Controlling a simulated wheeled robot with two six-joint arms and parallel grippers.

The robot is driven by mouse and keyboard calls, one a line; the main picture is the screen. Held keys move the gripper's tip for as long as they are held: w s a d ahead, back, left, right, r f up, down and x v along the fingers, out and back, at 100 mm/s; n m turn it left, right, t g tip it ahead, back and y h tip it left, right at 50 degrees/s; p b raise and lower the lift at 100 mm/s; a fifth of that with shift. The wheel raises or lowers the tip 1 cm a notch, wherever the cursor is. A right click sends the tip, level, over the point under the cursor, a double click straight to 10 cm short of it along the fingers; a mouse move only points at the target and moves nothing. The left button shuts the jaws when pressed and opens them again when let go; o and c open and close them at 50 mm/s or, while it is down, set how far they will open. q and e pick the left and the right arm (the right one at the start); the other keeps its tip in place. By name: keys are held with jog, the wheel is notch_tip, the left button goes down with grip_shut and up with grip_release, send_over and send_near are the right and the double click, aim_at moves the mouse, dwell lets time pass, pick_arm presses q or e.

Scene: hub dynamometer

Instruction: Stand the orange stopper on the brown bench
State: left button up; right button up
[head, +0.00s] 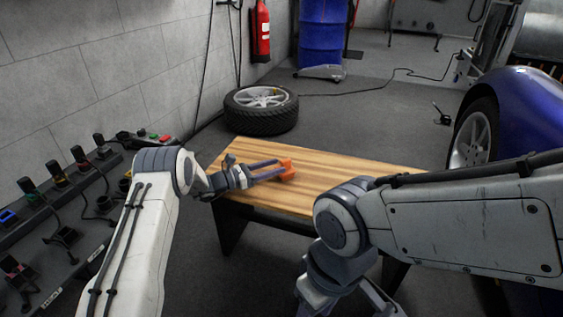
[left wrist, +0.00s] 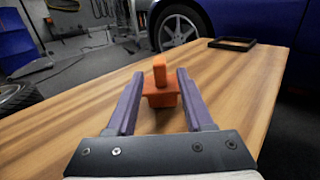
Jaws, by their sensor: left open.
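The orange stopper (head: 288,171) is on the brown bench (head: 330,172), near its left part. In the left wrist view the stopper (left wrist: 160,94) shows a wide body with a narrower knob pointing up, and it looks upright on the wood. My left gripper (head: 268,170) is open, low over the bench top. In the left wrist view its two purple fingers (left wrist: 157,88) lie on either side of the stopper, with small gaps visible. The underside of the stopper is hidden.
A black shallow frame (left wrist: 232,44) lies at the bench's far edge in the left wrist view. A tyre (head: 261,108) lies on the floor behind the bench. A blue car (head: 510,105) stands at the right. The middle of the bench top is clear.

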pick_arm(q)
jog(key=v, duration=0.2)
jog(key=shift+s+a+r+p, duration=0.1)
jog(key=shift+s+a+p, duration=0.1)
jog(key=shift+a+p, duration=0.15)
jog(key=shift+s+a, duration=0.25)
jog(key=shift+a, duration=0.15)
